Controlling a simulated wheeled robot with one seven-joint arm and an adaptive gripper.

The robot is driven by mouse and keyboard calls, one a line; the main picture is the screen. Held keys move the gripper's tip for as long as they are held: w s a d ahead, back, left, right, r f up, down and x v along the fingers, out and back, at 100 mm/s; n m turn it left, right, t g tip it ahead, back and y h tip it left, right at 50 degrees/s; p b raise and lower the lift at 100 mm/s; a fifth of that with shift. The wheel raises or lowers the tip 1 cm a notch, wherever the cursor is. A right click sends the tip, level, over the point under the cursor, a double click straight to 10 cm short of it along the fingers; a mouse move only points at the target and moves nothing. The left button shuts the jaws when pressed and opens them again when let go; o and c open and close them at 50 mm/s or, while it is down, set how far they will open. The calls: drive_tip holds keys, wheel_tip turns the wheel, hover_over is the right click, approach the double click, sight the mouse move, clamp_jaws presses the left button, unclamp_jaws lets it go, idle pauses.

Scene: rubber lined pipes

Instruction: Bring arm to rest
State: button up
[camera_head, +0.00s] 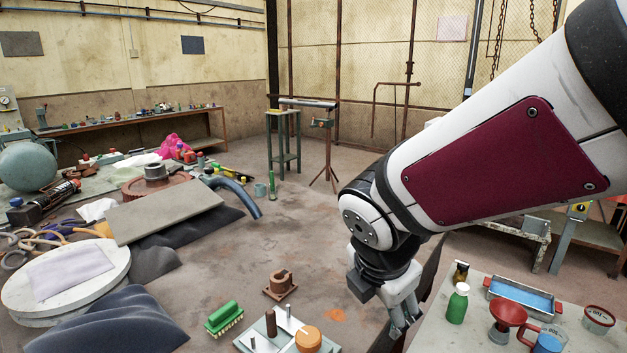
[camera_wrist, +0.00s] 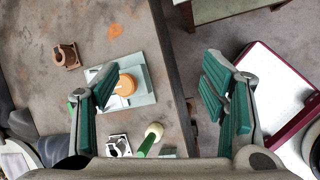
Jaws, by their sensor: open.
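My gripper (camera_head: 402,318) hangs from my white arm with its dark red panel, which reaches in from the upper right. In the head view the fingertips are near the gap between the large table (camera_head: 240,262) on the left and the work table (camera_head: 455,325) at the lower right. I cannot tell the exact height above them.
A grey plate with an orange knob (camera_head: 308,339), a green brush (camera_head: 224,318) and a brown clamp (camera_head: 281,284) lie near the gripper. A green bottle (camera_head: 457,303), a red funnel (camera_head: 507,318) and a blue-filled tray (camera_head: 522,296) stand at right. Mid-table is fairly clear.

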drive_tip(key=s+d+r+m+y, duration=0.1)
drive_tip(key=s+d+r+m, duration=0.2)
drive_tip(key=s+m, duration=0.4)
drive_tip(key=s+d+r+m, duration=0.3)
drive_tip(key=s+d+m, duration=0.3)
drive_tip(key=m, duration=1.1)
drive_tip(key=shift+s+r+m+y, duration=0.15)
drive_tip(key=shift+s+m+y, duration=0.25)
drive_tip(key=shift+s, duration=0.55)
